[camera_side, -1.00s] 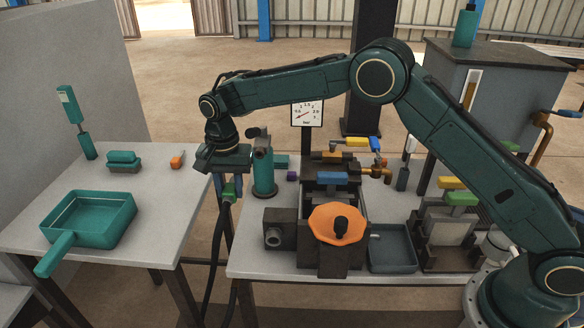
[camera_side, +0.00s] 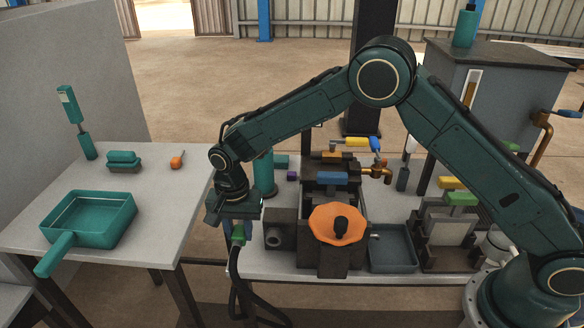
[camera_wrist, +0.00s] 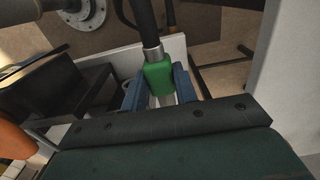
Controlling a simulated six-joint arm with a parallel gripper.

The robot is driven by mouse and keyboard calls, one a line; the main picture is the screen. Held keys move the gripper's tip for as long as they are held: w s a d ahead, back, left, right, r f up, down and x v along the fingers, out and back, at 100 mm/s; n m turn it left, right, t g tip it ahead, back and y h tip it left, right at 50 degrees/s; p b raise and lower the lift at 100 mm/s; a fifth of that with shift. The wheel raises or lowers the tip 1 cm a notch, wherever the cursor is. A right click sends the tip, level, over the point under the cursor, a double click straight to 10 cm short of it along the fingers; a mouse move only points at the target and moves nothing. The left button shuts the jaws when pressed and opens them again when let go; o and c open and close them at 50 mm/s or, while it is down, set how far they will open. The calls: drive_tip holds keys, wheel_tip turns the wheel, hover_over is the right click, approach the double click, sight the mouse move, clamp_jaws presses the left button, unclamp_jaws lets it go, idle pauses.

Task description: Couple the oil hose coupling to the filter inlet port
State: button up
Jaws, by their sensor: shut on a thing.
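My gripper (camera_side: 235,232) is shut on the green oil hose coupling (camera_side: 238,236), left of the press at the front table's left edge. In the wrist view the coupling (camera_wrist: 158,77) sits between the blue fingers of my gripper (camera_wrist: 160,92), with a metal collar and the black hose (camera_wrist: 145,22) running away from it. In the side view the hose (camera_side: 236,284) hangs down and curves right below the table edge. The dark block with a round grey port (camera_side: 273,242), which looks like the filter inlet port, stands just right of my gripper. The coupling is apart from it.
The screw press with an orange handwheel (camera_side: 338,224) stands right of the port block. A blue-grey tray (camera_side: 391,249) lies further right. A teal cylinder (camera_side: 264,172) stands behind my gripper. The left table holds a teal pan (camera_side: 92,218) and small items.

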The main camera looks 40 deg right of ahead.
drive_tip(key=s+f, duration=0.6)
drive_tip(key=s, duration=0.4)
drive_tip(key=shift+s+a+f, duration=0.25)
drive_tip(key=shift+a+f, duration=0.05)
drive_tip(key=shift+f, duration=0.1)
drive_tip(key=shift+w+d, duration=0.1)
drive_tip(key=shift+w, duration=0.05)
drive_tip(key=shift+w+d, duration=1.85)
drive_tip(key=shift+d, duration=0.05)
drive_tip(key=o, duration=0.5)
clamp_jaws()
